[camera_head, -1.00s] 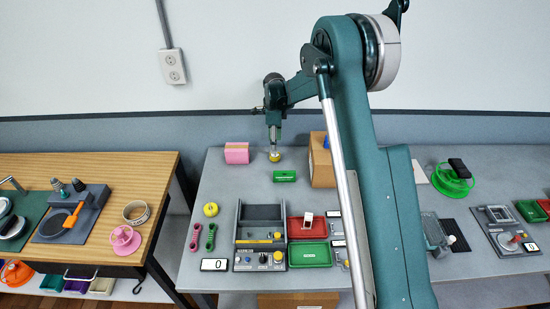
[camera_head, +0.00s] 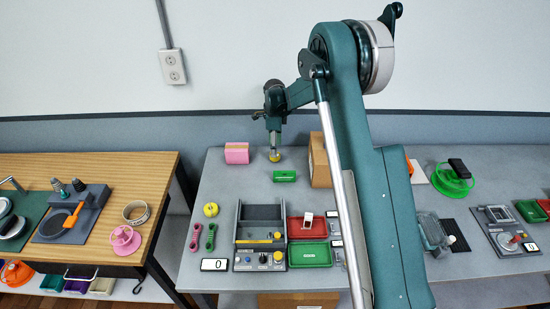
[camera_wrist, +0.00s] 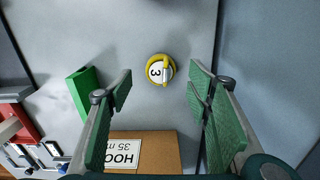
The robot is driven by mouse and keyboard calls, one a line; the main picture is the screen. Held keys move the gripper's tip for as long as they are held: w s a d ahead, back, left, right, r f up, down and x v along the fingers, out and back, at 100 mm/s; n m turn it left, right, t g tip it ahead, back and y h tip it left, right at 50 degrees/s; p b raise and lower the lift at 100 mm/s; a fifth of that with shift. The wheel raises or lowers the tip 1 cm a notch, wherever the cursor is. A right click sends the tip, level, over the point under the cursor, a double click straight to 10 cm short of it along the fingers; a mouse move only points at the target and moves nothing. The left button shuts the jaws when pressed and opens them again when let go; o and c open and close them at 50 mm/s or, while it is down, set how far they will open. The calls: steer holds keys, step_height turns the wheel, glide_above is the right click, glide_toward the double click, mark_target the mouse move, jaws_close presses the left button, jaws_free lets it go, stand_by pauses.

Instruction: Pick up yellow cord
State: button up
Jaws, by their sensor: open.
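A small round yellow cord (camera_wrist: 153,58) with a white face marked 3 shows in the wrist view, upon the grey table. In the head view the yellow cord (camera_head: 274,158) is at the back of the table, just under my gripper (camera_head: 274,147). In the wrist view my gripper (camera_wrist: 158,90) is open, with its two green-padded fingers wide apart on either side of the cord. No finger visibly touches it. The exact height of my fingertips above the table is hard to tell.
A green block (camera_wrist: 86,92) lies left of my fingers in the wrist view. A cardboard box (camera_wrist: 165,147) is at the bottom. In the head view, a pink block (camera_head: 237,153) is to the left. Another yellow round item (camera_head: 211,209) lies nearer the front.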

steer(key=shift+d+f, duration=0.15)
steer(key=shift+f, duration=2.45)
steer(key=c, duration=1)
steer(key=shift+r, duration=0.15)
step_height(320, 180, up, 28)
steer(key=shift+f, duration=0.1)
